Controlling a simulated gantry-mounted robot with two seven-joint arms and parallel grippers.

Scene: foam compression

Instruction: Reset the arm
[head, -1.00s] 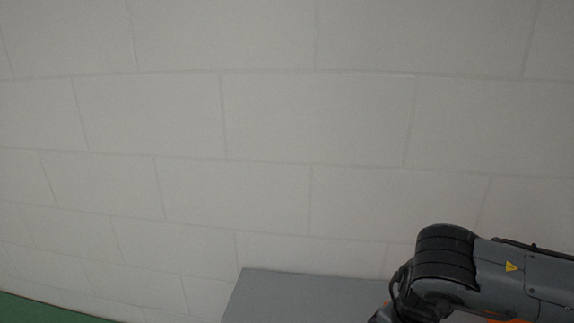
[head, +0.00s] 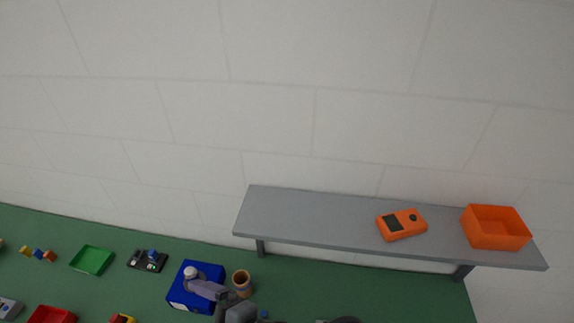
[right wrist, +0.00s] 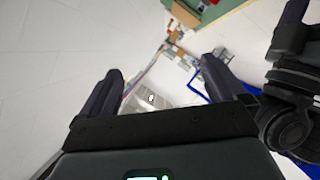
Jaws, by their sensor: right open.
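My right gripper (right wrist: 163,80) shows in the right wrist view with its two dark fingers wide apart. Nothing is between them; the floor and room furniture show far beyond. In the head view, dark grey parts, likely of my arms, only just enter at the bottom edge, and no gripper can be made out there. A blue box (head: 180,299) stands on the green table (head: 330,283). A greyish-purple object (head: 206,289) with a pale round end lies over it; what it is, I cannot tell.
A grey shelf (head: 300,215) at the wall holds an orange device (head: 402,225) and an orange bin (head: 496,228). A brown cup (head: 242,283), green tray (head: 92,260), black tray (head: 148,261) and red tray (head: 51,315) are on the table. The shelf's left half is clear.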

